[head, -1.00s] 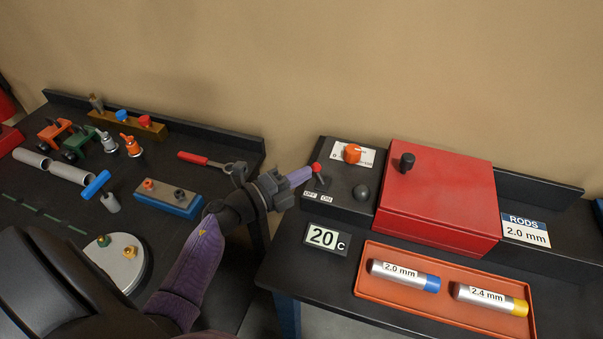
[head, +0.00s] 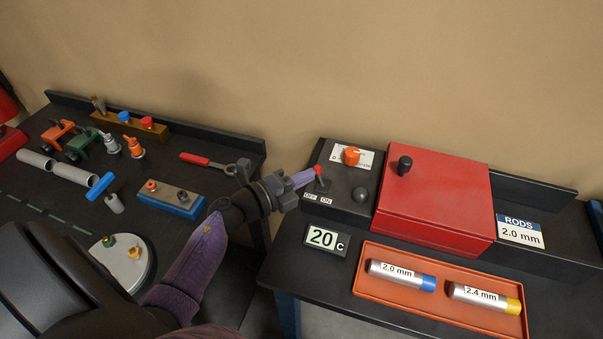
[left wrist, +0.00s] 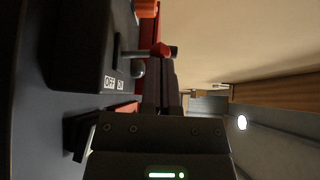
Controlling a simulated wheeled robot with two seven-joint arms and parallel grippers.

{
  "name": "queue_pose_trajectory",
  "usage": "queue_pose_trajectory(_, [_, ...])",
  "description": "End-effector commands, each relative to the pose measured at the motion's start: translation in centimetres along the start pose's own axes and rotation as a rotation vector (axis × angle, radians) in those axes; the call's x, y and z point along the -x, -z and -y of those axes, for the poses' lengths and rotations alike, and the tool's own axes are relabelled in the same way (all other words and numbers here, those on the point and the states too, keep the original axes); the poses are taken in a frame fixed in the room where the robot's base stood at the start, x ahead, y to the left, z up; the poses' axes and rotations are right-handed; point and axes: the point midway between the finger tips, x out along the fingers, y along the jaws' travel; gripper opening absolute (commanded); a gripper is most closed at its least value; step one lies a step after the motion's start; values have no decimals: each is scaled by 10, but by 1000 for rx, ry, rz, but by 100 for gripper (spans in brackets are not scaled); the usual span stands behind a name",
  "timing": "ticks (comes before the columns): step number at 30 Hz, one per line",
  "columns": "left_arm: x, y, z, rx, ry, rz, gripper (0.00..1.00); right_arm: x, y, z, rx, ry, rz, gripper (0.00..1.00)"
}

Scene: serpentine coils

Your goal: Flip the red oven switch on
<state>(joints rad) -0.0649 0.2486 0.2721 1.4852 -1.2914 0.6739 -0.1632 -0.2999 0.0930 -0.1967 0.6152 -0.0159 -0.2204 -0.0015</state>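The red-tipped oven switch (head: 318,170) stands on the black control panel (head: 345,205), above the OFF and ON labels (head: 317,199). In the left wrist view, its grey lever with the red tip (left wrist: 161,50) stands out from the panel beside those labels. My left gripper (head: 307,179) comes in from the left, with its purple fingers together. Their tips are right at the left side of the red tip in the head view; I cannot tell whether they touch it. The fingers (left wrist: 161,92) also show dark in the left wrist view. My right gripper is out of view.
An orange knob (head: 351,156) and a dark dome (head: 361,194) share the panel. The red oven box (head: 435,195) with a black knob stands to its right. A 20 C display (head: 325,238) and a rod tray (head: 437,300) are in front. A gap separates the two tables.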

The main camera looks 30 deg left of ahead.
Motion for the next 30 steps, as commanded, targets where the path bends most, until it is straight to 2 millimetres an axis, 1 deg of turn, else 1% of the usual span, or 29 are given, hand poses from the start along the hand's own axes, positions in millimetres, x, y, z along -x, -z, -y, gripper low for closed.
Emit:
queue_pose_trajectory(8, [-3, 5, 11, -107, -78, -1, 0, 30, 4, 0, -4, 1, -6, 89])
queue_pose_trajectory(13, [-8, 10, 18, -220, -160, -1, 0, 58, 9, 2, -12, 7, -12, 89])
queue_pose_trajectory(18, [-12, 17, 19, -336, -243, -2, 0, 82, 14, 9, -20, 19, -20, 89])
queue_pose_trajectory(21, [-15, 20, 19, -396, -286, -2, 0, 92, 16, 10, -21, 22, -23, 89])
queue_pose_trajectory(25, [-18, 24, 17, -464, -333, -2, 0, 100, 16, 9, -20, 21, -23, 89])
queue_pose_trajectory(27, [-18, 24, 13, -456, -330, 1, 0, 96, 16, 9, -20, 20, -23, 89])
queue_pose_trajectory(30, [-18, 24, 13, -454, -329, 0, 0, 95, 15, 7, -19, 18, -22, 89])
